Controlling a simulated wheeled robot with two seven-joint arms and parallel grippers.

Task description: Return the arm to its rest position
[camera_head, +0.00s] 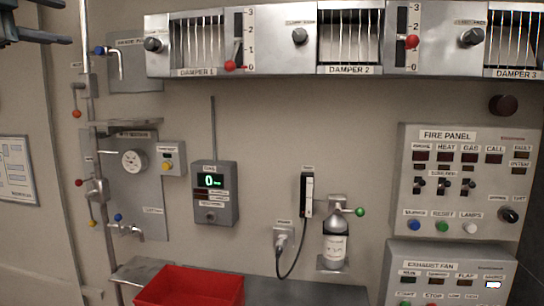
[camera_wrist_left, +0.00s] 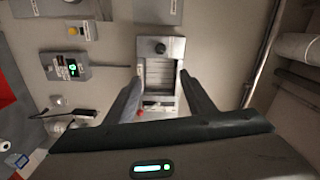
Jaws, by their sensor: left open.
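My left gripper (camera_head: 64,22) shows at the top left corner of the head view, in front of the wall and left of the damper panel. Its two fingers are apart, with nothing seen between them. In the left wrist view the open fingers (camera_wrist_left: 158,84) frame the Damper 1 unit (camera_wrist_left: 160,72), which is some distance beyond them. My right gripper is in neither view.
The damper panel (camera_head: 270,65) runs along the top of the wall. The display box (camera_head: 214,192), bottle (camera_head: 335,245) and fire panel (camera_head: 466,182) are below it. A red bin (camera_head: 190,287) is at the bottom. Pipes (camera_head: 92,150) run down the left.

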